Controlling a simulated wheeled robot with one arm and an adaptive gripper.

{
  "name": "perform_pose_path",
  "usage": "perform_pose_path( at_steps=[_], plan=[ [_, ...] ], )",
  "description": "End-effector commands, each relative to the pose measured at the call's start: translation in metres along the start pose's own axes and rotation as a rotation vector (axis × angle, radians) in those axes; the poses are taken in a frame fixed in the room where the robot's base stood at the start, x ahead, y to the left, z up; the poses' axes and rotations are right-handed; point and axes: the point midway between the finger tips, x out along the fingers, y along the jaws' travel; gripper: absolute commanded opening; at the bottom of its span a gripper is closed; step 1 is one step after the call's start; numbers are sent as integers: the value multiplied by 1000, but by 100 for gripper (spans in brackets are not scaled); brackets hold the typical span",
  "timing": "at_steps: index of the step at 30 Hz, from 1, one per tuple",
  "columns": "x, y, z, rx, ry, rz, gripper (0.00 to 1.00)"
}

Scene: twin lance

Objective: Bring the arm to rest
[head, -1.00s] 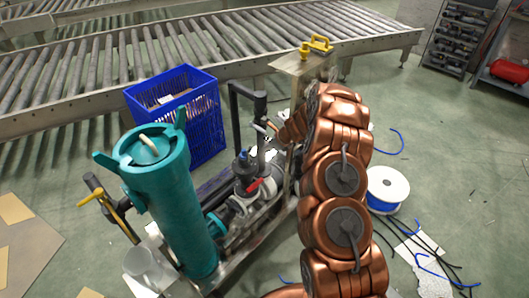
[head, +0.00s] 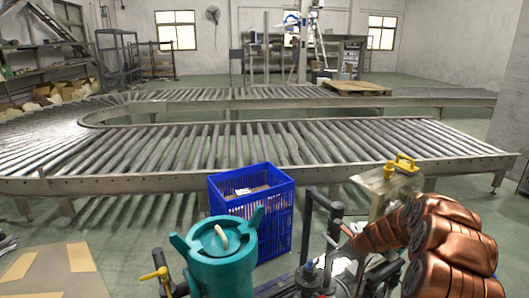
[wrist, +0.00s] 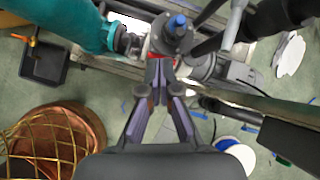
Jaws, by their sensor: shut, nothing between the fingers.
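My copper arm (head: 435,240) is folded at the lower right of the head view, beside the pump stand. My gripper (wrist: 159,72) shows in the wrist view with its dark fingers together and nothing between them. Its tips appear over or close to a grey pump fitting with a blue cap (wrist: 177,24); I cannot tell the exact gap. In the head view the gripper itself is not clearly visible.
A teal canister (head: 222,262) and a blue crate (head: 285,215) stand left of my arm. A yellow-handled fitting (head: 402,164) tops the stand's plate. A roller conveyor (head: 310,145) runs behind. A white and blue spool (wrist: 240,152) lies on the floor.

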Motion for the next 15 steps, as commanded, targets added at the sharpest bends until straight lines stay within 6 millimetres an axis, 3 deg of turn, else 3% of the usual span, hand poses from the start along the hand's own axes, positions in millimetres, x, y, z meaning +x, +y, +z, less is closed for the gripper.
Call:
perform_pose_path(
  at_steps=[1, 6, 15],
  plan=[
    [-10, 12, 15, -64, -6, 18, 0],
    [-40, 60, 52, -293, -18, 100, 0],
    [-96, 145, 88, -689, -26, 235, 0]
  ],
)
